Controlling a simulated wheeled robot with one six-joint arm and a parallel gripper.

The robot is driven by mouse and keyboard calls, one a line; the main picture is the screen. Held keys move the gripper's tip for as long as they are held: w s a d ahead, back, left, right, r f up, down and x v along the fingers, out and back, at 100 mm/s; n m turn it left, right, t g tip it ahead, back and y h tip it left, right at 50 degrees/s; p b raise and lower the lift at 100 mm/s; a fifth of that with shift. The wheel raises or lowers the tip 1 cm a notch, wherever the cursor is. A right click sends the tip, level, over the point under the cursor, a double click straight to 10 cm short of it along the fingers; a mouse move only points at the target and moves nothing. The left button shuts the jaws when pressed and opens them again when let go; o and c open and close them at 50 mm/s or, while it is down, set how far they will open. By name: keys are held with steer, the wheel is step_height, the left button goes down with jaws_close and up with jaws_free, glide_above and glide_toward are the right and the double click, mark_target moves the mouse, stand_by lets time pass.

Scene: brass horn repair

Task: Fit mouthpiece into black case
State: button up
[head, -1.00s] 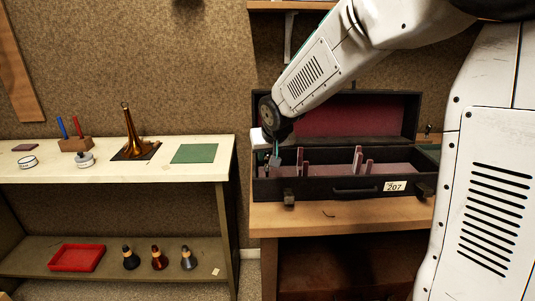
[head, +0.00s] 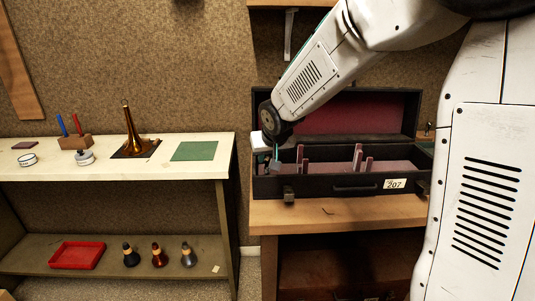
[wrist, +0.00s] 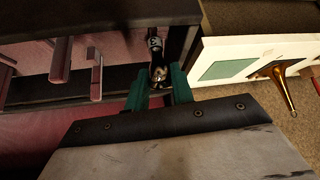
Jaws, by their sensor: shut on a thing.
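The black case (head: 330,187) stands open on the wooden bench, its lid raised at the back and a dark red lining inside. Upright pinkish dividers (head: 357,157) stand in it. My gripper (head: 275,161) is at the left end of the case, pointing down into it. In the wrist view my gripper's green fingers (wrist: 158,91) are shut on the silver mouthpiece (wrist: 158,74). The mouthpiece lies close to the dark end wall of the case (wrist: 180,42).
A cream-topped bench (head: 215,168) to the left bears a brass horn bell (head: 131,140), a green mat (head: 194,151) and small tools. Its lower shelf holds a red tray (head: 77,255) and several mutes. A gap separates the two benches.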

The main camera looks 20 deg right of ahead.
steer(key=shift+f, duration=0.95)
steer(key=o, duration=1)
steer(key=v, duration=0.7)
steer(key=shift+s+r, duration=0.2)
steer(key=shift+r, duration=0.15)
steer(key=s+d+r+n+g, duration=0.1)
steer(key=s+g, duration=0.4)
steer(key=s, duration=2.8)
steer(key=shift+d+r+g+y, duration=0.3)
steer(key=shift+d+r, duration=0.15)
steer(key=shift+r, duration=0.2)
